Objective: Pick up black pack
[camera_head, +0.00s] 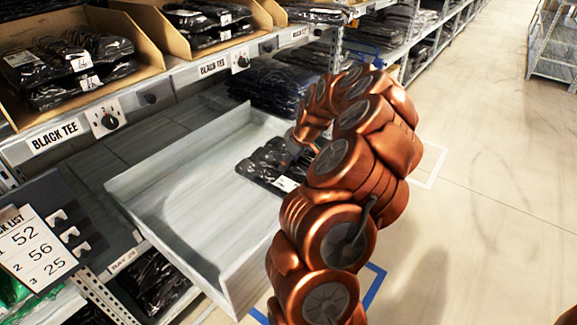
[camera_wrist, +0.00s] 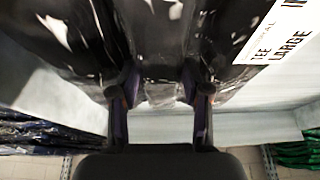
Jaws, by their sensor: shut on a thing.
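The black pack (camera_head: 268,163), in shiny plastic with a white label, shows at the far right end of the grey tray (camera_head: 165,215) in the head view. In the wrist view the pack (camera_wrist: 60,60) fills the upper part, with its label reading "TEE LARGE" at the upper right. My gripper (camera_wrist: 158,88) is shut on the near edge of the pack, pinching a fold of plastic between its two fingers. I cannot tell whether the pack touches the tray floor.
Shelves on the left hold cardboard bins (camera_head: 80,75) of black packs, with "BLACK TEE" labels (camera_head: 55,136). A pick list board (camera_head: 40,240) stands at the lower left. More dark packs (camera_head: 268,88) lie on the shelf behind the tray. The aisle floor (camera_head: 490,180) at right is clear.

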